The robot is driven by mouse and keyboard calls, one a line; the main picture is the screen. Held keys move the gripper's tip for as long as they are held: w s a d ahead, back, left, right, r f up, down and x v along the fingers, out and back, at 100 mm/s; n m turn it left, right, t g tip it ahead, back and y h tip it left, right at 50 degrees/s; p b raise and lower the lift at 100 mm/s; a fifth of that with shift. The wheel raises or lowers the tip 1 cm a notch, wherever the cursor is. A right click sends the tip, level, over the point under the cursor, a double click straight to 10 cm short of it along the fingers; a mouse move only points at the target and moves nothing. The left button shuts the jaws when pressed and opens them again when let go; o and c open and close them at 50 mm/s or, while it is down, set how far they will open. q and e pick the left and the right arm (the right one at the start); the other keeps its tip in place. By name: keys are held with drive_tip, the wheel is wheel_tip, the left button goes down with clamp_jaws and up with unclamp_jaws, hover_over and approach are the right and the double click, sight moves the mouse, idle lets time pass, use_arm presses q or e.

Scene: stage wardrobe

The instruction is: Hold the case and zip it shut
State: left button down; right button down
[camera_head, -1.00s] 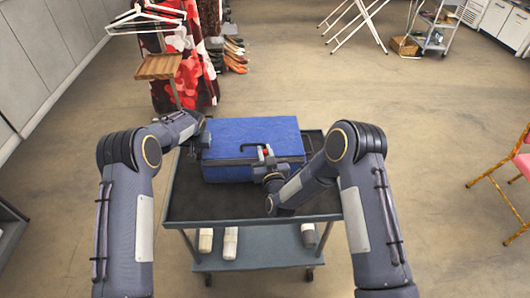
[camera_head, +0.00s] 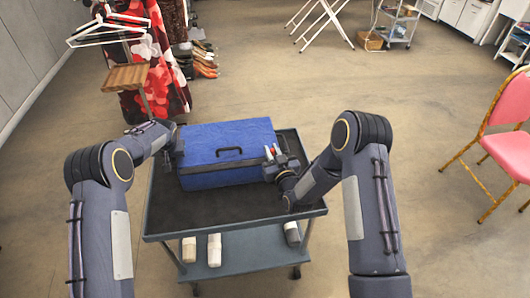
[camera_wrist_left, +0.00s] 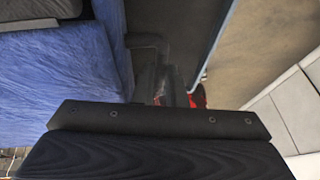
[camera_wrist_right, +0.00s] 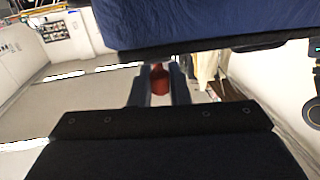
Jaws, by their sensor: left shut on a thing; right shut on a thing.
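The blue case (camera_head: 225,170) sits on the cart's dark top, with a black carry handle (camera_head: 229,152) on its near face. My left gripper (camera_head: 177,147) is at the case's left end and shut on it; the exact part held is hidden. In the left wrist view the case's blue side (camera_wrist_left: 70,80) is left of the fingers. My right gripper (camera_head: 274,155) is at the case's near right corner, shut on the red zip pull (camera_wrist_right: 158,80). The right wrist view shows the pull between the fingers, just below the case's blue cloth and dark edge.
The cart (camera_head: 235,207) has bare top in front of the case and several bottles on its lower shelf. A clothes rack with hangers and a red patterned garment (camera_head: 160,70) stands behind left. A pink chair (camera_head: 505,130) stands at the right. Open floor lies beyond the cart.

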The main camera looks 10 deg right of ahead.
use_arm(q)
drive_tip(key=shift+a, duration=0.25)
use_arm(e)
drive_tip(key=shift+d, duration=0.2)
drive_tip(key=c, duration=1.5)
unclamp_jaws()
drive_tip(key=shift+c, duration=0.2)
use_arm(q)
drive_tip(key=shift+d, duration=0.1)
use_arm(e)
drive_tip(key=shift+o, duration=0.7)
drive_tip(key=shift+a, duration=0.1)
use_arm(q)
drive_tip(key=shift+d, duration=0.1)
use_arm(e)
drive_tip(key=s+d, duration=0.2)
drive_tip(key=s, duration=1)
